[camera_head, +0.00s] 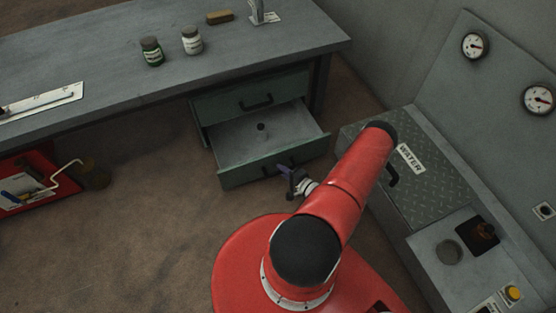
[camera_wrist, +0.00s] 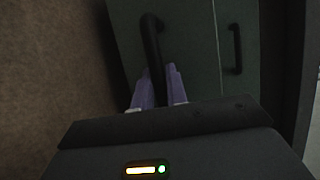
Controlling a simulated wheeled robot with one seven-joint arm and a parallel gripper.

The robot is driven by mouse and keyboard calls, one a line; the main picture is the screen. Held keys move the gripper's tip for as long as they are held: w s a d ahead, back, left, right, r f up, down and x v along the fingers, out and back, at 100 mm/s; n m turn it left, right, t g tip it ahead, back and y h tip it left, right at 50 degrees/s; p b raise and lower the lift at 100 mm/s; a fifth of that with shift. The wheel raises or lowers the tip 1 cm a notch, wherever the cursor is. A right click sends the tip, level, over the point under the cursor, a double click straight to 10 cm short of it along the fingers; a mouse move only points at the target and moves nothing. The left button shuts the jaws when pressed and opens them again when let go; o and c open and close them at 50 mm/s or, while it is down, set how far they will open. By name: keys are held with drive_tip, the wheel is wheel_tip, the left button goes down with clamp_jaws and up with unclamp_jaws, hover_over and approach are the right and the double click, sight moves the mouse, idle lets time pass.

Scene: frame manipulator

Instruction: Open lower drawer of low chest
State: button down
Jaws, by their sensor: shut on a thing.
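The low chest is grey-green and stands under the bench. Its upper drawer (camera_head: 228,106) is shut and has a dark bar handle (camera_head: 256,103). Its lower drawer (camera_head: 243,173) is pulled well out, and its inside shows, with a small dark thing (camera_head: 261,127) on its floor. My gripper (camera_head: 287,172) is at the lower drawer's front in the head view. In the wrist view its purple fingers (camera_wrist: 158,78) are shut around the dark handle (camera_wrist: 151,40) of the lower drawer. The upper handle (camera_wrist: 235,48) shows to the right there, apart from the fingers.
The bench (camera_head: 110,65) above carries a green-lidded jar (camera_head: 151,52), a pale jar (camera_head: 192,41) and a brown block (camera_head: 220,17). A hatch marked WATER (camera_head: 420,185) lies right of my arm. A red toolbox (camera_head: 28,180) is at left.

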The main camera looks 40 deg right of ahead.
drive_tip(key=shift+s+a, duration=0.15)
drive_tip(key=shift+s, duration=0.45)
drive_tip(key=c, duration=1.4)
unclamp_jaws()
drive_tip(key=v, duration=0.7)
drive_tip(key=shift+s, duration=0.4)
drive_tip(key=shift+r, duration=0.1)
